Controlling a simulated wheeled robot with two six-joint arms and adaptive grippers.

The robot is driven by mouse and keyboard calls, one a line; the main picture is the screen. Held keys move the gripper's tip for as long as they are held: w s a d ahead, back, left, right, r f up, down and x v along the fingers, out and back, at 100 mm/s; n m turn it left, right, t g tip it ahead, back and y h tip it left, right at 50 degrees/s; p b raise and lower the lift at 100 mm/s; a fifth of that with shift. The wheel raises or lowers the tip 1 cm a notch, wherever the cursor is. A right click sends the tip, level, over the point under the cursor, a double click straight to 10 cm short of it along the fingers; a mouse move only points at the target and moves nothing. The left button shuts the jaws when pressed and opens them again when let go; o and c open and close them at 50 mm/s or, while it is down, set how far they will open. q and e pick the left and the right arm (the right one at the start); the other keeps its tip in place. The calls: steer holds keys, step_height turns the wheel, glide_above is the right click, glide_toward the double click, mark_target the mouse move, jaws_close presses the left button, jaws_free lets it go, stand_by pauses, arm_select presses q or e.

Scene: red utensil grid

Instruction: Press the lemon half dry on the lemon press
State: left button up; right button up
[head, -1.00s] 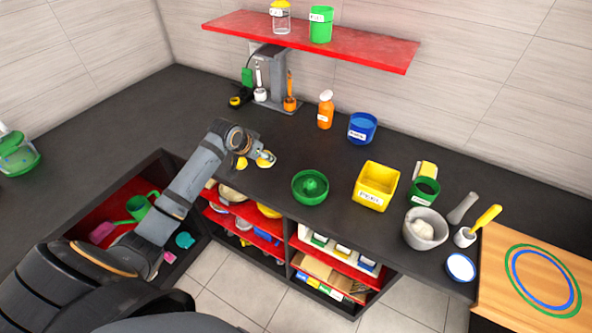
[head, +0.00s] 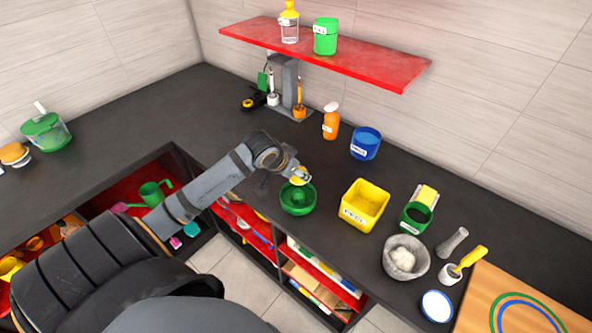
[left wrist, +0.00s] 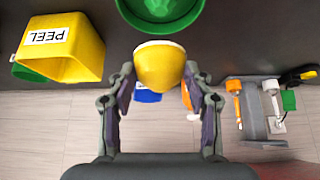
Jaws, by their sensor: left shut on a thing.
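My left gripper (left wrist: 160,88) is shut on a yellow lemon half (left wrist: 160,66). In the head view my left gripper (head: 299,179) and the lemon half (head: 300,172) are at the back edge of the green lemon press (head: 297,201), partly overlapping it. In the left wrist view the green press (left wrist: 160,12) lies just beyond the lemon half, cut by the top edge. I cannot tell whether the lemon touches the press. The cut face is mostly hidden. My right gripper is not in view.
A yellow PEEL bin (head: 363,206) stands right of the press. A blue container (head: 365,144) and an orange spray bottle (head: 331,124) stand behind. A grey mortar (head: 404,258) is farther right. The counter's front edge is close to the press.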

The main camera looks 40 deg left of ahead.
mark_target(292, 181)
arm_select(q)
step_height(292, 181, down, 2)
steer(key=shift+a+f+b, duration=0.1)
steer(key=shift+f+b, duration=0.05)
steer(key=shift+b, duration=0.65)
step_height(292, 181, down, 3)
steer(key=shift+r+b, duration=0.1)
steer(key=shift+b, duration=0.7)
steer(key=shift+f, duration=0.35)
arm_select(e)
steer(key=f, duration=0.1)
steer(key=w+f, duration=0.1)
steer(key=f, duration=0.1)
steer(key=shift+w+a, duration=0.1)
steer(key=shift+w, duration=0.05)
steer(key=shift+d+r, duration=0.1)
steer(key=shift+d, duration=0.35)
arm_select(q)
steer(key=shift+f+b, duration=0.3)
steer(key=shift+f, duration=0.3)
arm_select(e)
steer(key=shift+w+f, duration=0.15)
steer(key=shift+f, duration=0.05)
